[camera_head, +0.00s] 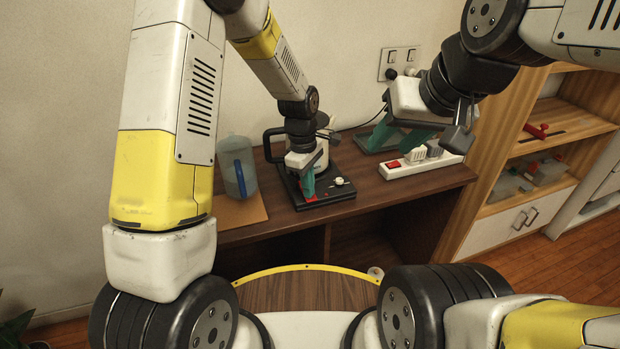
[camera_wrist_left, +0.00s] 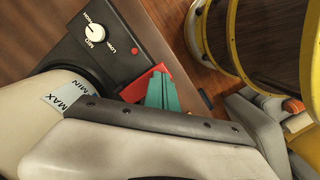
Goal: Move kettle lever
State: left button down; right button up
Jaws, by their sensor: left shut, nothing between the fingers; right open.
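The kettle shows in the head view as a dark handle (camera_head: 269,147) and part of a body behind my left arm. It stands on a black base (camera_head: 338,193) with a white knob (camera_head: 340,181). A red lever (camera_head: 312,199) is at the base's front edge. In the left wrist view the red lever (camera_wrist_left: 136,90) lies beside the pale kettle body (camera_wrist_left: 28,125) with its MAX/MIN label. My left gripper (camera_head: 307,187) is shut and empty, teal fingertips pointing down right at the lever; contact cannot be told. My right gripper (camera_head: 397,138) is open and empty above the desk's back.
A white power strip (camera_head: 440,163) with a red switch and plugs lies right of the kettle. A clear blue-tinted jug (camera_head: 233,178) stands on a brown mat (camera_head: 243,212) at left. A wooden shelf unit (camera_head: 508,150) stands right of the desk (camera_head: 385,192).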

pick_arm(q)
jog(key=shift+f, duration=0.55)
jog(key=shift+r, duration=0.15)
jog(key=shift+w+a+r, duration=0.25)
jog(key=shift+w+a, duration=0.15)
jog(key=shift+a, duration=0.25)
jog(key=shift+w+a+r, duration=0.25)
jog(key=shift+w+a, duration=0.1)
jog(key=shift+a, duration=0.3)
notch_tip(320, 180, up, 8)
jog(key=shift+w+a, duration=0.2)
jog(key=shift+a, duration=0.1)
jog(key=shift+f, duration=0.1)
